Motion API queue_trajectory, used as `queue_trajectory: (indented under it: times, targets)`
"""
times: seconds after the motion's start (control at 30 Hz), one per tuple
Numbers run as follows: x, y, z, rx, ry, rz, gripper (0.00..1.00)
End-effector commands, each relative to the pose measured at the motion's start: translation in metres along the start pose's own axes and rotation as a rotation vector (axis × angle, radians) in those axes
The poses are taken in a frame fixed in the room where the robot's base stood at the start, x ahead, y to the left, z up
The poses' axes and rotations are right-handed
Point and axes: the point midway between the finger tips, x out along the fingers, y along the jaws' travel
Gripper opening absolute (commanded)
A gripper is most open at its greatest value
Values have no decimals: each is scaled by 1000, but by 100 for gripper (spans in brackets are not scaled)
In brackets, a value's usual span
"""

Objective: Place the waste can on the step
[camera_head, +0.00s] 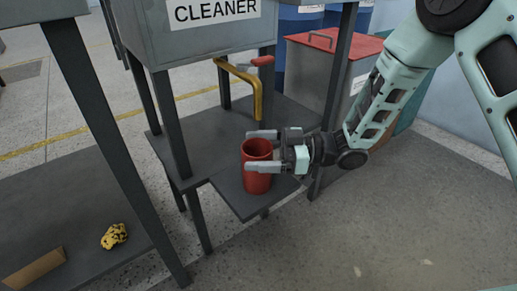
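The red waste can (257,180) stands upright, and its base appears to rest on the dark grey step (232,197) that juts out at the front of the stand under the cleaner tank. My gripper (262,151) reaches in from the right at the can's upper part. One finger passes in front of the can, and the other shows behind its rim. The fingers look spread wider than the can, with a gap at the back finger. The can's far side is hidden.
A yellow pipe with a red handle (258,88) hangs just above and behind the can. Dark posts of the stand (172,125) rise at both sides. A red-lidded bin (322,70) stands behind. At left, a low shelf holds a yellow-black lump (114,236) and a brown block (35,267).

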Motion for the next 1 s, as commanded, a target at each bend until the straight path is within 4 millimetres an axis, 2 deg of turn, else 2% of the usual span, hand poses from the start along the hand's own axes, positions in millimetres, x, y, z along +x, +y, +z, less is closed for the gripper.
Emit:
queue_trajectory:
  times: [0.27, 0.37, 0.6, 0.8, 1.0]
  targets:
    - [-4, 0, -3, 0, 0, 2, 87]
    - [-16, 1, -4, 1, -1, 3, 87]
    - [-67, 1, -6, 2, -1, 6, 87]
    - [-102, 1, -4, 2, 0, 3, 87]
    - [-118, 0, -3, 1, 0, 1, 87]
